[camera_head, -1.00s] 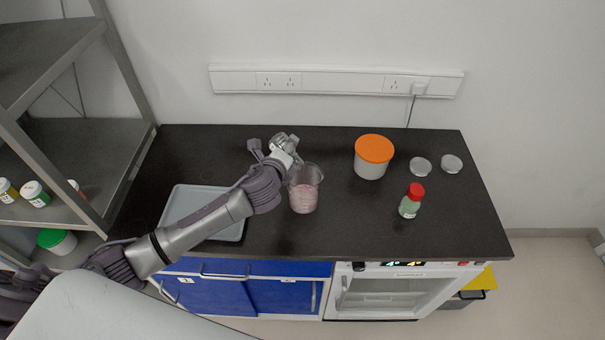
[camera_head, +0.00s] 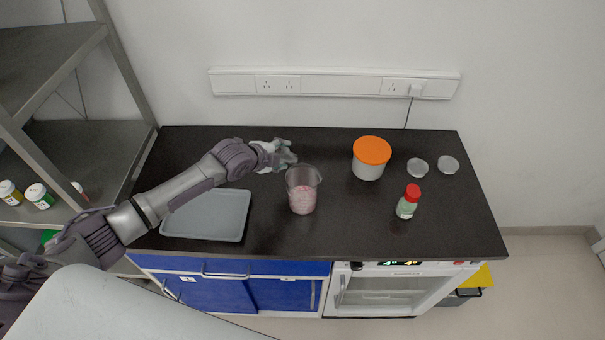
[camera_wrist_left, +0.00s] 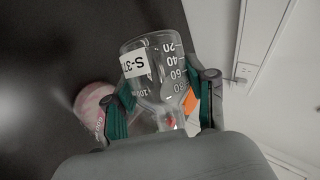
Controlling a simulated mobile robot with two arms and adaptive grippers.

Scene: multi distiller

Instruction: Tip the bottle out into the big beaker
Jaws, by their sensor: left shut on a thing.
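The big beaker (camera_head: 303,192) stands on the dark bench, clear, with pinkish contents in its lower part. In the left wrist view the beaker (camera_wrist_left: 92,108) is partly hidden at the left. My left gripper (camera_head: 284,156) is just behind and left of the beaker's rim, apart from it. In the wrist view its fingers (camera_wrist_left: 166,100) are shut on a clear glass bottle (camera_wrist_left: 152,72) with white graduations and a white label. The bottle looks clear inside, with no contents that I can make out. In the head view the bottle is small and hard to separate from the fingers. My right gripper is out of view.
A grey tray (camera_head: 206,214) lies left of the beaker, under my left arm. An orange-lidded tub (camera_head: 371,158), a red-capped bottle (camera_head: 408,202) and two clear dishes (camera_head: 418,168) stand to the right. A metal shelf (camera_head: 75,165) borders the bench at left.

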